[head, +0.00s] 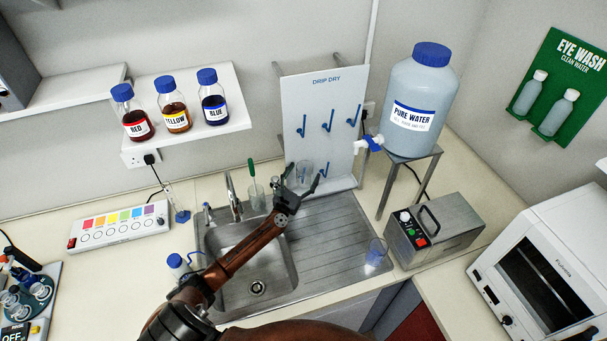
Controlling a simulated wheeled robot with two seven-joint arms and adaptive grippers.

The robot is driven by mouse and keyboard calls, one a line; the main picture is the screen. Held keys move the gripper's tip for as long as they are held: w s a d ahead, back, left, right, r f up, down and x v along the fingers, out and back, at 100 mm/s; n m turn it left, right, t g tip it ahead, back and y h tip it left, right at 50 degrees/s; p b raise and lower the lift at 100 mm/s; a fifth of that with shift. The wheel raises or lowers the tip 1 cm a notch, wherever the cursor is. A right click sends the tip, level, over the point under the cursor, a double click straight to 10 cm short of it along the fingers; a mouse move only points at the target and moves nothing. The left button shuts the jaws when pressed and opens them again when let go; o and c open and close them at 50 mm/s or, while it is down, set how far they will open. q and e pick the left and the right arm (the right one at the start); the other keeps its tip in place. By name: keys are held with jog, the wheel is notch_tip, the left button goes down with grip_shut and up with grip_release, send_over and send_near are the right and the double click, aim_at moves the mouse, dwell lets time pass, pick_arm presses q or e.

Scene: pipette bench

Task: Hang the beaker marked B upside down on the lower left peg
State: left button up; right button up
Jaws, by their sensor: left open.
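The white DRIP DRY board (326,93) stands behind the sink and carries blue pegs in an upper and a lower row. A clear glass beaker (305,170) is at the lower left of the board, by the lower pegs. Its mark cannot be read, and I cannot tell whether it rests on a peg. My left gripper (300,181) is open just in front of and below this beaker, with a finger to either side. A second clear beaker (376,254) stands on the right end of the drainboard; its letter is not legible. My right gripper is not in view.
The steel sink (257,287) and ribbed drainboard (335,235) lie below my arm. The tap (232,196) and a green-topped brush (256,190) stand left of the gripper. A water tank (412,95) on a stand and a metal box (437,232) are at right.

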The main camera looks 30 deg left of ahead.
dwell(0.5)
pick_arm(q)
jog(key=shift+s, duration=0.1)
jog(key=shift+s+d+p, duration=0.1)
jog(key=shift+s+p, duration=0.4)
jog(key=shift+s, duration=0.85)
jog(key=shift+s+d+p, duration=0.2)
jog(key=shift+s+p, duration=0.15)
jog(key=shift+s, duration=1.55)
jog(key=s, duration=0.4)
jog(key=shift+s+d, duration=0.15)
jog(key=shift+d, duration=0.05)
jog(key=shift+o, duration=0.4)
jog(key=o, duration=0.5)
